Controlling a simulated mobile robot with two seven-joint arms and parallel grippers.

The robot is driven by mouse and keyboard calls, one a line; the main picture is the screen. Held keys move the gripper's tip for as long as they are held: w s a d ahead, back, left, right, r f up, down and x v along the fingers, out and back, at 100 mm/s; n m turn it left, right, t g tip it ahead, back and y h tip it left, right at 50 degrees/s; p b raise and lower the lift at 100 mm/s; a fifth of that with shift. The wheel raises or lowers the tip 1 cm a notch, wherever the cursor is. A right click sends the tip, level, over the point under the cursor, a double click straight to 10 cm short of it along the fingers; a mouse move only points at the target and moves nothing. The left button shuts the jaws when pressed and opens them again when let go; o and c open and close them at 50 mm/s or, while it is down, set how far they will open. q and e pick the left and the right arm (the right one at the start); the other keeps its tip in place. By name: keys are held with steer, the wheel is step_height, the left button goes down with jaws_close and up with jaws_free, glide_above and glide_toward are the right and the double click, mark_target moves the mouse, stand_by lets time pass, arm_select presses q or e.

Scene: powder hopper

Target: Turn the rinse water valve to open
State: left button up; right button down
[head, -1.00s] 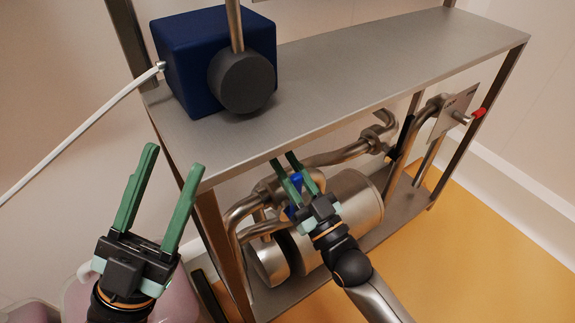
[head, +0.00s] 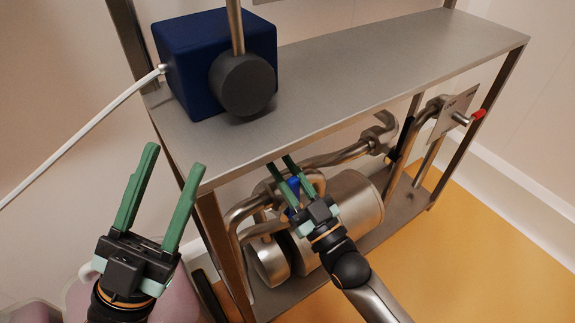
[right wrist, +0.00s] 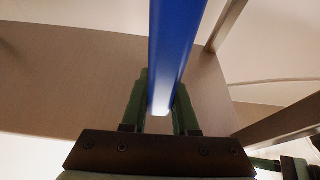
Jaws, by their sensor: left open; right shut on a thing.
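A blue valve handle (head: 293,186) sits on the steel pipework below the shelf, partly hidden by my right gripper. In the right wrist view the blue handle (right wrist: 178,50) is a long flat bar running between the two green fingers. My right gripper (head: 281,163) reaches in under the shelf's front edge and is shut on this handle; it also shows in the right wrist view (right wrist: 159,105). My left gripper (head: 172,157) is open and empty, in front of the shelf's left end. No label on the blue valve is readable.
A steel shelf (head: 370,75) carries a dark blue box (head: 190,65) with a grey round part and a white hose. Below are a steel cylinder (head: 355,205) and bent pipes. A red-tipped lever (head: 478,114) is at the right. Yellow floor is clear at the lower right.

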arm_select(q)
steer(key=shift+w+a+r+n+t+y+p, duration=0.2)
steer(key=shift+w+r+n+y+p, duration=0.2)
steer(key=shift+y+p, duration=0.3)
steer(key=shift+w+a+r+n+t+y+p, duration=0.15)
steer(key=shift+w+r+n+y+p, duration=0.25)
steer(key=shift+p, duration=0.5)
arm_select(e)
steer(key=s+a+f+n+g+y, duration=0.2)
steer(key=a+n, duration=0.3)
steer(key=n, duration=0.4)
steer(key=shift+s+a+f+g+y, duration=0.2)
steer(key=shift+s+g+y, duration=0.2)
steer(key=shift+s+g, duration=0.45)
arm_select(q)
steer(key=shift+f, duration=0.2)
arm_select(e)
steer(key=c, duration=0.7)
jaws_free()
arm_select(q)
steer(key=shift+d, duration=0.1)
